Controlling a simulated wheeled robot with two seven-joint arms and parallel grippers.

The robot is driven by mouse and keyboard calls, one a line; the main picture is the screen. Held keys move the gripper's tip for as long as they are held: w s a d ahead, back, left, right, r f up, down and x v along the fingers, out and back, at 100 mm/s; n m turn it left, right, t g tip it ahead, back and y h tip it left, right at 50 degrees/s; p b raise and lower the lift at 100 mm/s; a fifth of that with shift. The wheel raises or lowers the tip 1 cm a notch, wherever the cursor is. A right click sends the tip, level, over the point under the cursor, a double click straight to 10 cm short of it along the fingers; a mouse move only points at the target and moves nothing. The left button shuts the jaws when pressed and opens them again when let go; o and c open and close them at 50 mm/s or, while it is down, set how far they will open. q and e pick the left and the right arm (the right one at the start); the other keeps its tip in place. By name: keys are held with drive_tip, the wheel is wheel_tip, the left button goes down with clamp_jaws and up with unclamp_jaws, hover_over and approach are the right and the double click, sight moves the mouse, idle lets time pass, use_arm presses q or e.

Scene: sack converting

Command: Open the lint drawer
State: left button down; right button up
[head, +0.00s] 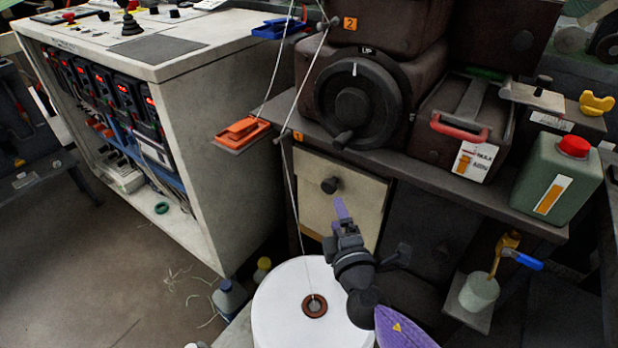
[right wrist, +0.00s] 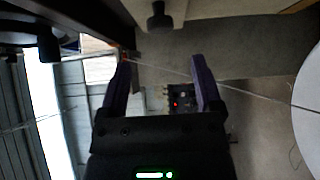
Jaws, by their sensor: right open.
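The drawer front that seems to be the lint drawer (head: 358,207) is a cream panel under the machine's dark shelf in the head view. Its round dark knob (head: 330,185) stands out from the upper middle. In the right wrist view the knob (right wrist: 158,16) shows at the top, beyond the fingertips. My right gripper (head: 342,210) is just below and right of the knob in the head view. Its purple fingers are apart with nothing between them in the right wrist view (right wrist: 160,68). The gripper and arm hide part of the drawer's lower right. My left gripper is not in view.
A white thread reel (head: 285,318) stands below the drawer, with a thread (head: 290,190) rising past its left side. A black handwheel (head: 385,100) is above. A green jug (head: 556,180) and a red-handled box (head: 440,138) sit on the shelf. Floor at left is mostly clear.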

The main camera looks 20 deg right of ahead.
sight(329, 190)
drive_tip(key=b+x, duration=0.1)
drive_tip(key=x, duration=0.7)
drive_tip(key=shift+d+f+b, duration=0.1)
drive_tip(key=shift+f+b, duration=0.05)
drive_tip(key=shift+b, duration=0.25)
drive_tip(key=shift+w+d, duration=0.15)
drive_tip(key=shift+w, duration=0.3)
drive_tip(key=c, duration=1.1)
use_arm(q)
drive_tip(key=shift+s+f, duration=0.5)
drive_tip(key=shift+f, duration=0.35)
use_arm(e)
clamp_jaws()
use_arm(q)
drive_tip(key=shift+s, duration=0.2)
